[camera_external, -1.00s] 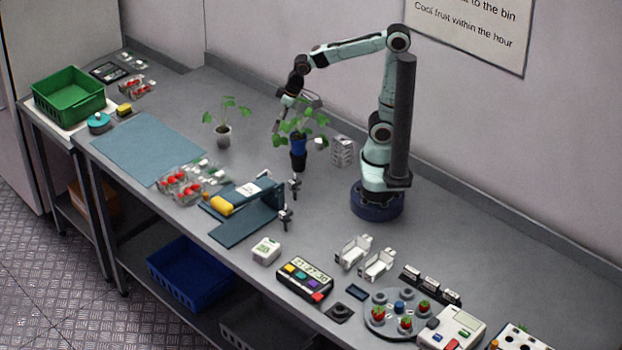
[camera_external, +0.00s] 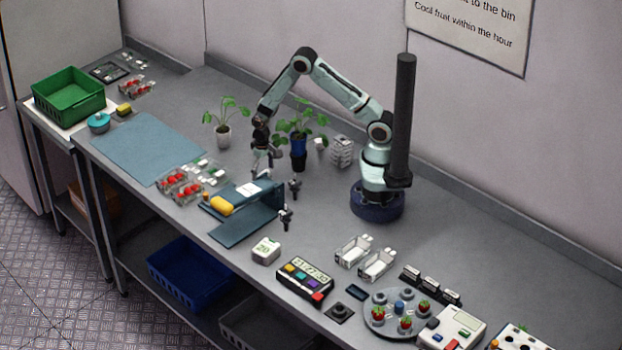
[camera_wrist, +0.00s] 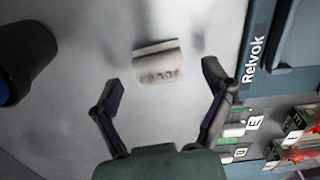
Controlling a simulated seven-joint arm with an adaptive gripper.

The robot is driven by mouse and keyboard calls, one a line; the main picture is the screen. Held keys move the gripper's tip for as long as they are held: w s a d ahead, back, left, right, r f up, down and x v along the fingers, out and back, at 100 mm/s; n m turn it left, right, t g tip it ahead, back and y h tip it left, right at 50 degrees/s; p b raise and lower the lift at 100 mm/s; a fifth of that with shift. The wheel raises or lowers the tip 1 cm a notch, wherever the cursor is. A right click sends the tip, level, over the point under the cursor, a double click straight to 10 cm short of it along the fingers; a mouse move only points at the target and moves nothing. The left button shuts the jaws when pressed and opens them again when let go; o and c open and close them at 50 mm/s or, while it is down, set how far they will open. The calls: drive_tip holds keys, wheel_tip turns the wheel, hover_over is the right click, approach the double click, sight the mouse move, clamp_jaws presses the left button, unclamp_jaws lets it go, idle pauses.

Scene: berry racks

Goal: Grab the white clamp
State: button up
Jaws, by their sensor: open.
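A small white piece with a row of dark notches along one edge, which looks like the white clamp (camera_wrist: 157,62), lies on the grey bench in the wrist view. My gripper (camera_wrist: 158,90) is open and empty above the bench, with one finger on each side of the near space. The clamp is just beyond the fingertips, roughly centred between them, and appears untouched. In the external view my gripper (camera_external: 264,170) hangs low between the blue plant pot (camera_external: 298,146) and the blue device with the yellow roll (camera_external: 252,215).
The dark blue pot (camera_wrist: 20,60) stands left in the wrist view. The blue device marked "Relvok" (camera_wrist: 262,60) is close on the right, with berry punnets (camera_wrist: 290,130) below it. A blue mat (camera_external: 145,148) lies clear at left.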

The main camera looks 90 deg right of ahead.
drive_tip(key=shift+f, duration=0.6)
drive_tip(key=c, duration=0.9)
